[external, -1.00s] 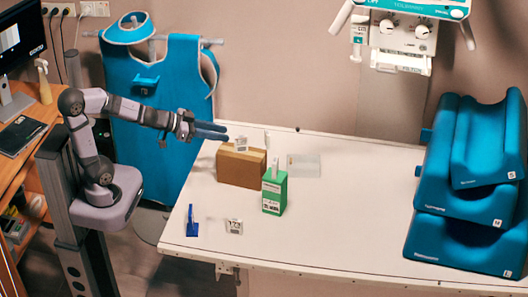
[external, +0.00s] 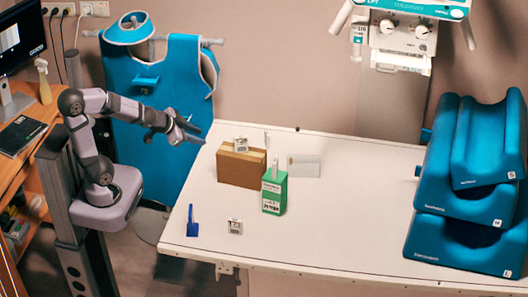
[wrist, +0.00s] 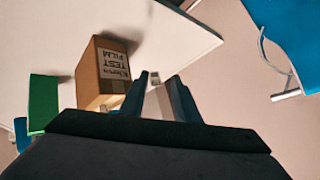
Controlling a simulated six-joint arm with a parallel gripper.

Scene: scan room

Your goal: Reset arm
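My gripper (external: 192,131) is in the air beyond the table's left edge, to the left of the cardboard box and in front of the hanging blue apron. Its two fingers are apart with nothing held between them. In the wrist view my gripper (wrist: 157,98) also shows a gap between its fingers. My arm reaches out to the right from its base, roughly level.
On the white table (external: 340,220) stand a cardboard box (external: 236,168) with a small white printed cube (external: 241,143) on top, a green carton (external: 274,192), another small cube (external: 235,226) and a blue holder (external: 193,220). Blue cushions (external: 455,220) fill the right end.

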